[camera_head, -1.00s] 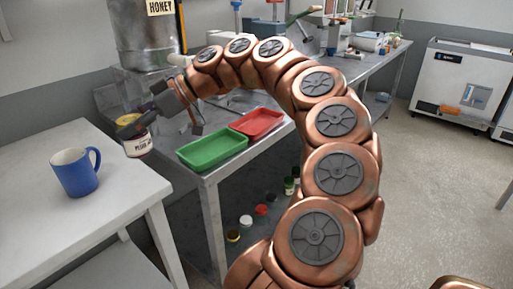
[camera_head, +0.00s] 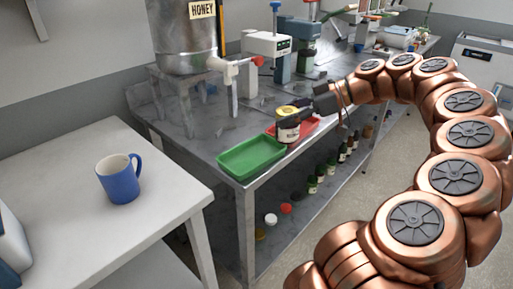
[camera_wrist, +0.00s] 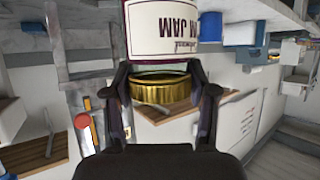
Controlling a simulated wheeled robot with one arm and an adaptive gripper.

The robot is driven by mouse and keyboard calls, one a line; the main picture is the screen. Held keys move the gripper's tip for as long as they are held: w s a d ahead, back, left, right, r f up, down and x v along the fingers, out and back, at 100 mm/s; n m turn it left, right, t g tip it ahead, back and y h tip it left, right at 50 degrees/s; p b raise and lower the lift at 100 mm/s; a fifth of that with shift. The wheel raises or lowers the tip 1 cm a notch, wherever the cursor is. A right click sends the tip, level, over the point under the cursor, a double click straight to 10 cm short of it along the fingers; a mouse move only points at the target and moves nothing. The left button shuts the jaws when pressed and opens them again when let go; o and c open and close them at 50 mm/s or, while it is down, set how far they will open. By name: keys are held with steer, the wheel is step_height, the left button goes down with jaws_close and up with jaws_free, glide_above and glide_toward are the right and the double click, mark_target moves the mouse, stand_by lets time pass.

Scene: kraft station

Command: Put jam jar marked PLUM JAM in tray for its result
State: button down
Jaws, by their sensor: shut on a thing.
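The jam jar (camera_head: 288,134) has a gold lid and a white label. It also shows in the wrist view (camera_wrist: 160,40), upside down in the picture, with "JAM" readable and the word before it cut off. My gripper (camera_wrist: 164,92) is shut on the jar around its lid; in the head view the gripper (camera_head: 294,112) reaches in from the right. The jar appears raised, in front of the red tray (camera_head: 313,127) and just right of the green tray (camera_head: 235,167). Its exact height over them is unclear. The jar hides part of the red tray.
A blue mug (camera_head: 119,180) stands on the white table (camera_head: 65,190) at left.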

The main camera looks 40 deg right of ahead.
steer(key=s+d+f+p, duration=0.1)
steer(key=s+d+p, duration=0.45)
steer(key=d, duration=0.25)
steer(key=n+p, duration=0.1)
steer(key=p, duration=0.7)
glide_above(263, 152)
steer(key=shift+g+y, duration=0.3)
steer(key=shift+y, duration=0.1)
step_height(263, 152, down, 6)
steer(key=shift+r, duration=0.25)
steer(key=shift+f, duration=0.15)
steer(key=shift+f+b, duration=0.15)
steer(key=shift+b, duration=0.35)
steer(key=shift+c, duration=1.7)
jaws_free()
steer(key=shift+r+p, duration=0.2)
steer(key=shift+p, duration=0.2)
steer(key=b+v, duration=0.3)
steer(key=v, duration=0.9)
